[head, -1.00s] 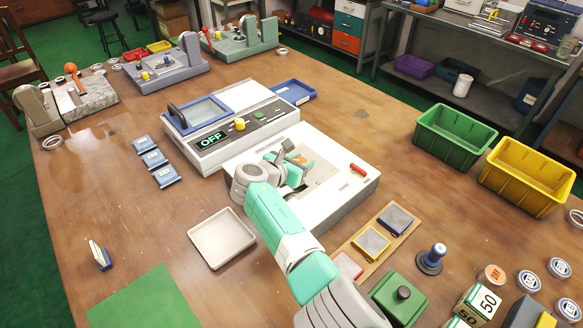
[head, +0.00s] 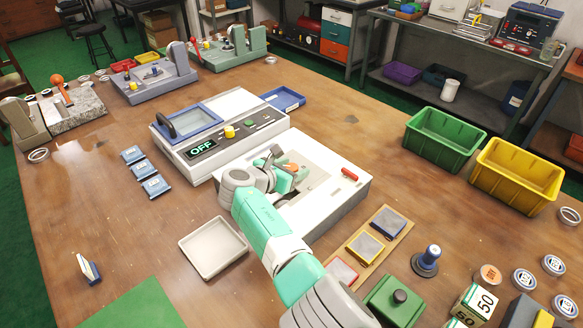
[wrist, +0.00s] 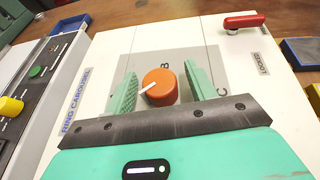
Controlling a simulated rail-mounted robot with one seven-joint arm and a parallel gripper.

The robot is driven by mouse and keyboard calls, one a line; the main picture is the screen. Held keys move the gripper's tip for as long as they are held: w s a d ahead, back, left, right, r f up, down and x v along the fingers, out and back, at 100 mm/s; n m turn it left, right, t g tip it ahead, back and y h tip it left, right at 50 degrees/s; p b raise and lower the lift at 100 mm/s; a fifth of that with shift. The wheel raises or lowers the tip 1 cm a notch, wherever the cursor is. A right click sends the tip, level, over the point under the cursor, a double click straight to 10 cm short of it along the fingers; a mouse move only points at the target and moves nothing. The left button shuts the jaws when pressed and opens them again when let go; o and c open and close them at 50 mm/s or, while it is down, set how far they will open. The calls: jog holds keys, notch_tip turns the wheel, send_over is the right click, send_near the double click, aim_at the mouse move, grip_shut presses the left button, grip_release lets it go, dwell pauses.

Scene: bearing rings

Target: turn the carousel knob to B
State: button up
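The orange carousel knob (wrist: 160,87) sits on the white ring carousel unit (wrist: 108,57), with a white pointer line directed toward the lower left in the wrist view. The letter B (wrist: 165,65) is printed just beyond the knob and C (wrist: 222,92) to its right; no A mark can be seen. My gripper (wrist: 159,74) is open, one finger on each side of the knob, with a narrow gap seen on both sides. In the head view the knob (head: 292,167) shows partly between the fingers of my gripper (head: 287,176), above the unit (head: 335,205).
A red lever (wrist: 243,21) stands on the carousel unit near the LOCKED label (wrist: 261,63). A machine with an OFF display (head: 202,148) is close on the left. An empty tray (head: 213,247) and a board with coloured pads (head: 365,248) lie nearby.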

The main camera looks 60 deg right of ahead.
jog(key=shift+w+a+r+p, duration=0.1)
jog(key=shift+a+r+p, duration=0.05)
jog(key=shift+r+p, duration=0.2)
jog(key=s+p+v, duration=0.1)
jog(key=p+v, duration=0.4)
jog(key=v, duration=0.2)
jog(key=shift+w+a+f, duration=0.2)
jog(key=shift+w+f, duration=0.05)
jog(key=shift+w, duration=0.2)
jog(key=shift+o, duration=0.2)
